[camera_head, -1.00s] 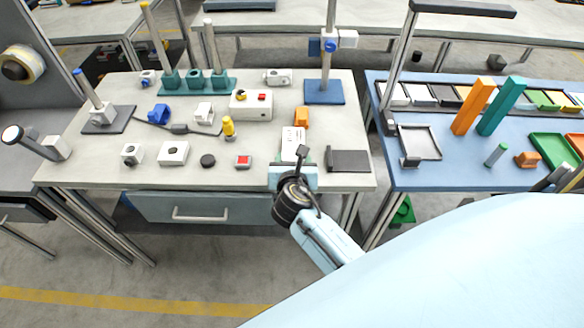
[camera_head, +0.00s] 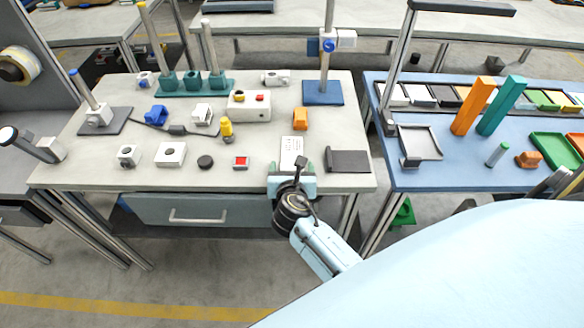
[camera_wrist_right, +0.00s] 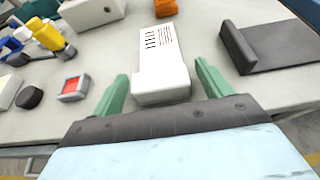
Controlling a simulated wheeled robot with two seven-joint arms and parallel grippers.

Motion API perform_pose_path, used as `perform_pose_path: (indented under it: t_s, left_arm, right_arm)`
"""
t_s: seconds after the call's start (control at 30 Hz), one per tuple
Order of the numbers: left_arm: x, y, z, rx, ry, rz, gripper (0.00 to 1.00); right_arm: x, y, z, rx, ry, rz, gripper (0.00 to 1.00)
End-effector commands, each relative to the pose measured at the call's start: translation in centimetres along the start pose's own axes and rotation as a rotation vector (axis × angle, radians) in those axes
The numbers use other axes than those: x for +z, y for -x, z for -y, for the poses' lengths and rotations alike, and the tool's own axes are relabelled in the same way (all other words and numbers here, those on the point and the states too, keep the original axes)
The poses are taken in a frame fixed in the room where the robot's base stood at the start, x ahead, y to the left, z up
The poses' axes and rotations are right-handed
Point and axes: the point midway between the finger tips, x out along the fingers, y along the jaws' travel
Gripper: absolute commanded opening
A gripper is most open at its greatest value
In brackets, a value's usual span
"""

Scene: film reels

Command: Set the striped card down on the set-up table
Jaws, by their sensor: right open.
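The striped card (camera_head: 291,150) is a white piece with black stripes at its far end. It lies on the pale set-up table (camera_head: 330,126) near the front edge. It also shows in the right wrist view (camera_wrist_right: 163,72), with its near end close to my right gripper. My right gripper (camera_head: 293,173) is at the table's front edge; its two green fingers (camera_wrist_right: 160,88) are spread, one on each side of the card's near end, with gaps to the card. My left gripper is not in view.
A dark grey angled plate (camera_head: 347,161) lies right of the card and an orange block (camera_head: 300,118) behind it. A red-button box (camera_head: 241,162) and a black puck (camera_head: 206,162) are to the left. A blue table (camera_head: 430,176) stands to the right.

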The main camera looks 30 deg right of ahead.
Motion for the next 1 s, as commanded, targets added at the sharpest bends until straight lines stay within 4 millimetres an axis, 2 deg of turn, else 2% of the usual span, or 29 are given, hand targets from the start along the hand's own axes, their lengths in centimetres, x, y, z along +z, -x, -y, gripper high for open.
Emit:
perform_pose_path:
  t_s: [0.13, 0.23, 0.5, 0.7, 0.83, 1.0]
  left_arm:
    - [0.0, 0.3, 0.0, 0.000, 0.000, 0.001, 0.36]
    - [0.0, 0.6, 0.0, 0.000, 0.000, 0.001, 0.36]
    - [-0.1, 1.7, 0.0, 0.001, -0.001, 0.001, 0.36]
    - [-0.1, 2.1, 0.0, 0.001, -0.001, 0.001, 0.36]
    - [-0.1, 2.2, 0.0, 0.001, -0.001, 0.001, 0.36]
    - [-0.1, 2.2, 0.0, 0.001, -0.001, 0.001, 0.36]
  right_arm:
    - [0.5, 0.3, 0.0, 0.000, -0.002, 0.000, 0.78]
    - [0.4, 1.6, 0.0, 0.001, 0.000, -0.001, 0.78]
    - [0.3, 7.5, 0.0, 0.001, 0.000, -0.003, 0.78]
    - [0.4, 10.8, 0.0, 0.001, -0.002, -0.002, 0.78]
    - [0.4, 11.9, 0.0, 0.000, -0.001, 0.000, 0.78]
    - [0.3, 12.2, 0.0, 0.000, -0.001, -0.001, 0.78]
